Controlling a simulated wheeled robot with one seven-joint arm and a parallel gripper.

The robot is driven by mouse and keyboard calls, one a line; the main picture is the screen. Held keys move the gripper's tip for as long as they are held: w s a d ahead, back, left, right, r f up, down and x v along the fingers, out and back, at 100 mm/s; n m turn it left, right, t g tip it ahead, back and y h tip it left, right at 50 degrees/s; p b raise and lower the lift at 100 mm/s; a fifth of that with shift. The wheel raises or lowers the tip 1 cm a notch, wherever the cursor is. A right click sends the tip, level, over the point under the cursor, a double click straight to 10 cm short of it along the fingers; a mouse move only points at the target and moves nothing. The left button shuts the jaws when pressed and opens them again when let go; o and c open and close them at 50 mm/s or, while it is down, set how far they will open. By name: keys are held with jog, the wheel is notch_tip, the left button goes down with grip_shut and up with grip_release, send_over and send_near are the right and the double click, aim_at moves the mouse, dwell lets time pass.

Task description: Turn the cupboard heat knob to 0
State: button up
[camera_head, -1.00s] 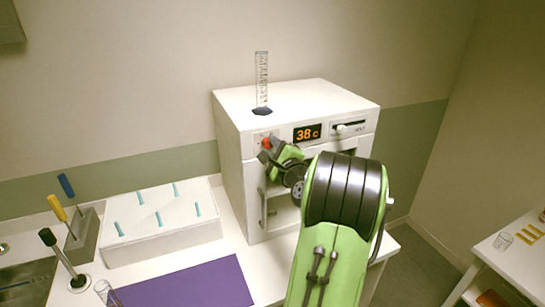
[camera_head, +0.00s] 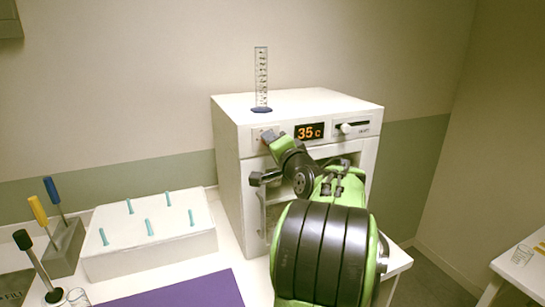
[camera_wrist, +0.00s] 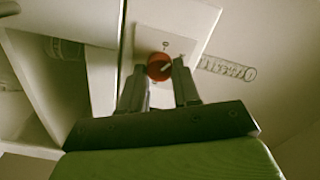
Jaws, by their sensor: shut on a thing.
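The cupboard (camera_head: 228,160) is a white box on the bench, and its orange display (camera_head: 309,132) reads 35 c. The heat knob (camera_wrist: 160,66) is round and red in the wrist view, on a pale panel, with a light mark on its face. My gripper (camera_wrist: 164,72) has one finger on either side of the knob and is shut on it. In the head view my gripper (camera_head: 270,138) is at the panel left of the display, and it hides the knob. The number that the knob points to cannot be read.
A graduated cylinder (camera_head: 261,78) stands on top of the cupboard. A slider (camera_head: 349,127) sits right of the display. A white block with teal pegs (camera_head: 150,250), a purple mat (camera_head: 185,292) and a stand with coloured-handled tools (camera_head: 66,247) are on the bench at left.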

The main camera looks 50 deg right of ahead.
jog(key=shift+f+n+b, duration=0.15)
jog(key=shift+n+b, duration=2.25)
jog(key=shift+n, duration=0.6)
jog(key=o, duration=1.1)
jog(key=shift+c, duration=0.2)
jog(key=shift+a, duration=0.1)
jog(key=b+v, duration=0.1)
jog(key=v, duration=1.4)
jog(key=shift+s+a+n, duration=0.15)
jog(key=shift+s+n, duration=0.15)
